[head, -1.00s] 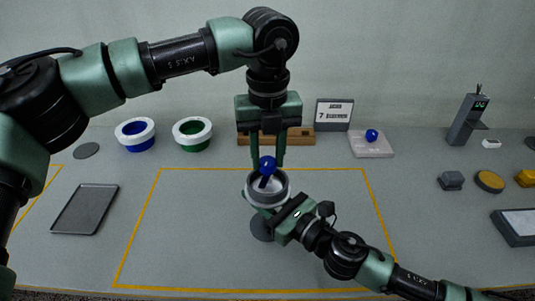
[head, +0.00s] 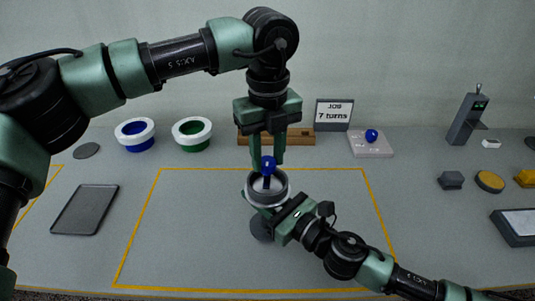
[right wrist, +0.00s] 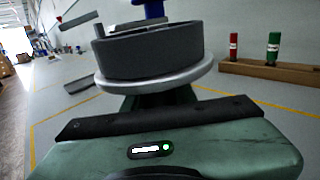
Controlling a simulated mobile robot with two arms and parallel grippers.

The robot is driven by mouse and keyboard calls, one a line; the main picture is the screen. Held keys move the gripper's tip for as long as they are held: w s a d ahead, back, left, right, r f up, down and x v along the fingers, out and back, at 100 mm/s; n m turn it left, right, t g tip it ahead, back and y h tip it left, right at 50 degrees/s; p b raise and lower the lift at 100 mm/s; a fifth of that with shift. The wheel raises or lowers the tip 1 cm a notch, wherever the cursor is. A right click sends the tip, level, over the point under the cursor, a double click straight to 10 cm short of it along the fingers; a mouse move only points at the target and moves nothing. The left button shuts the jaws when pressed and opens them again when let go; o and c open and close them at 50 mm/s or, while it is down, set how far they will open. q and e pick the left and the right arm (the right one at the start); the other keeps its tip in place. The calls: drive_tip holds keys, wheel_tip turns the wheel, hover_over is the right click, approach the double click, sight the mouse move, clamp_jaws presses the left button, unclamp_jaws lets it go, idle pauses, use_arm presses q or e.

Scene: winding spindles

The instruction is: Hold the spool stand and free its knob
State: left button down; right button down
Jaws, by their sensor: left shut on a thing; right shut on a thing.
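The spool stand (head: 283,191) has a grey round drum with a pale rim, on a dark round base (head: 260,229) inside the yellow outline. The drum fills the upper middle of the right wrist view (right wrist: 150,55). A blue knob (head: 268,166) stands upright at its top; only its lower part shows in the right wrist view (right wrist: 153,9). My left gripper (head: 268,161) points down from above, shut on the knob. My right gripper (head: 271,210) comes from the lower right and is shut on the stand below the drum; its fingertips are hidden.
White-rimmed blue (head: 136,134) and green (head: 192,134) rings stand at back left. A wooden rack (head: 312,140) and "7 turns" sign (head: 334,113) stand behind. A pale plate (head: 377,151) holds another blue knob (head: 372,135). A grey tray (head: 85,209) lies left. The outline's left half is clear.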

sight(268, 161)
use_arm(q)
drive_tip(key=c, duration=1)
unclamp_jaws()
use_arm(e)
drive_tip(key=shift+s+f, duration=0.1)
drive_tip(key=shift+f, duration=0.25)
use_arm(q)
wheel_tip(268, 161, up, 12)
drive_tip(key=shift+s+r, duration=0.1)
use_arm(e)
drive_tip(key=c, duration=1.3)
unclamp_jaws()
drive_tip(key=shift+o, duration=1.2)
drive_tip(key=shift+r, duration=0.15)
